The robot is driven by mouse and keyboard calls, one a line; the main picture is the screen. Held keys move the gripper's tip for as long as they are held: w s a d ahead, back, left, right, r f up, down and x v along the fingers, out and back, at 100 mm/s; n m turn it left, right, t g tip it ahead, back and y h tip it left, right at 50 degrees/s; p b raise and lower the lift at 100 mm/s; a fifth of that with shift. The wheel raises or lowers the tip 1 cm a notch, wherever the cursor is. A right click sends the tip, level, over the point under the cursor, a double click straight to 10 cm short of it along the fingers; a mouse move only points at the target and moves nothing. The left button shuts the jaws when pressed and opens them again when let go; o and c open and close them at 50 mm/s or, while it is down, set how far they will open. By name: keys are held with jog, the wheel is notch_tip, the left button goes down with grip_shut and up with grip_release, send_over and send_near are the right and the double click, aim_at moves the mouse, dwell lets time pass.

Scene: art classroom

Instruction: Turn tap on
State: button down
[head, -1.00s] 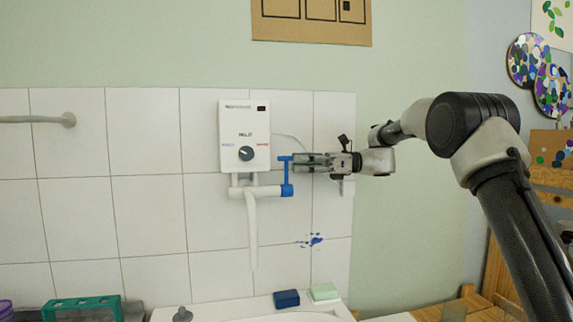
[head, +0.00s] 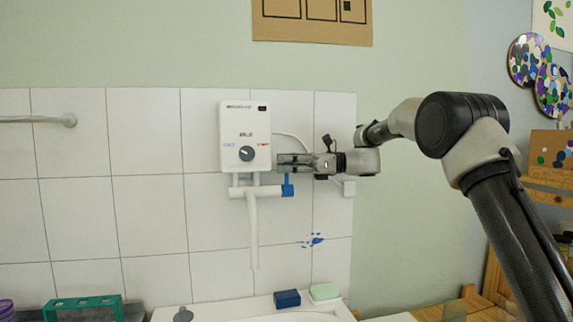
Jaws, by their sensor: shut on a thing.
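The tap is a blue valve (head: 288,188) at the right end of the white pipe under the wall-mounted water heater (head: 245,137). A white spout (head: 253,235) hangs down from that pipe, and I cannot make out any water below it. My gripper (head: 284,162) reaches in from the right, level with the top of the valve, just right of the heater's lower edge. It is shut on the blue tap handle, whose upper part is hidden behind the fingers. Only the lower blue body shows below them.
A sink (head: 240,309) lies below, with a dark blue sponge (head: 287,298) and a pale green one (head: 324,292) on its rim. A green rack (head: 85,309) stands at the lower left. The tiled wall is close behind my gripper.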

jog(key=shift+s+d+f+n+y, duration=0.1)
jog(key=shift+s+d+n+y, duration=0.1)
jog(key=shift+s+n, duration=0.6)
jog(key=shift+s+d+f+n+y, duration=0.15)
jog(key=shift+s+n, duration=0.25)
jog(key=shift+n, duration=0.7)
jog(key=shift+d, duration=0.1)
jog(key=c, duration=1.5)
grip_release()
jog(key=shift+d, duration=0.1)
jog(key=d, duration=0.8)
jog(key=w+d, duration=0.1)
jog(key=d, duration=0.3)
jog(key=shift+f, duration=0.35)
